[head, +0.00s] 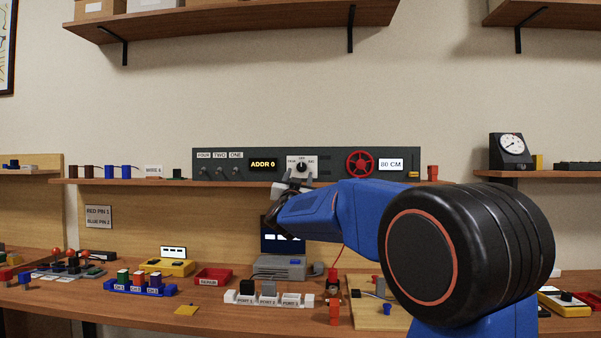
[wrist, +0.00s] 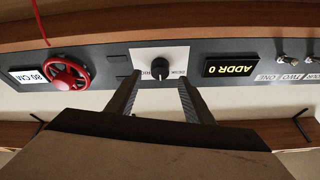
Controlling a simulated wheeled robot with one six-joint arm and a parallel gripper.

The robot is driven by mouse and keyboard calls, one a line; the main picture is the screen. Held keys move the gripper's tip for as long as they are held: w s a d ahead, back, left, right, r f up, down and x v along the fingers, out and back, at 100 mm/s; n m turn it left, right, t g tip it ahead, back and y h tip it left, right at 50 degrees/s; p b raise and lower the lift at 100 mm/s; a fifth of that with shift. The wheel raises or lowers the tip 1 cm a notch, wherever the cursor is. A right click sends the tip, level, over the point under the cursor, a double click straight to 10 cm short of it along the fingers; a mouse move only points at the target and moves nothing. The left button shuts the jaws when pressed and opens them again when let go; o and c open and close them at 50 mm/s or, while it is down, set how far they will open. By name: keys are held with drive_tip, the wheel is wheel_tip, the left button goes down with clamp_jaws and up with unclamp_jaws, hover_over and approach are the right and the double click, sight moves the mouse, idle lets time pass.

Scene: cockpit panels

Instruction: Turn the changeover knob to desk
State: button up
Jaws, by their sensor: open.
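The changeover knob (head: 302,167) is a small black dial on a white plate in the grey wall panel. It also shows in the wrist view (wrist: 160,70), which is upside down. Small labels sit left, above and right of it in the head view; they are too small to read surely. Its pointer seems to be roughly upright. My gripper (wrist: 160,83) is open and empty, its two fingers pointing at the panel on either side of the knob's line. It seems just short of the knob, with no clear contact. In the head view my gripper (head: 292,187) is below the knob, partly hidden by my arm.
The ADDR 0 display (head: 263,164) and toggle switches (head: 220,171) are left of the knob. A red handwheel (head: 360,163) and 80 CM display (head: 391,165) are right. A wooden shelf (head: 130,181) runs below the panel. The desk below is crowded.

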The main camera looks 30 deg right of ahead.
sight(301, 169)
drive_tip(key=shift+x, duration=2.5)
drive_tip(key=shift+c, duration=0.2)
drive_tip(key=c, duration=1)
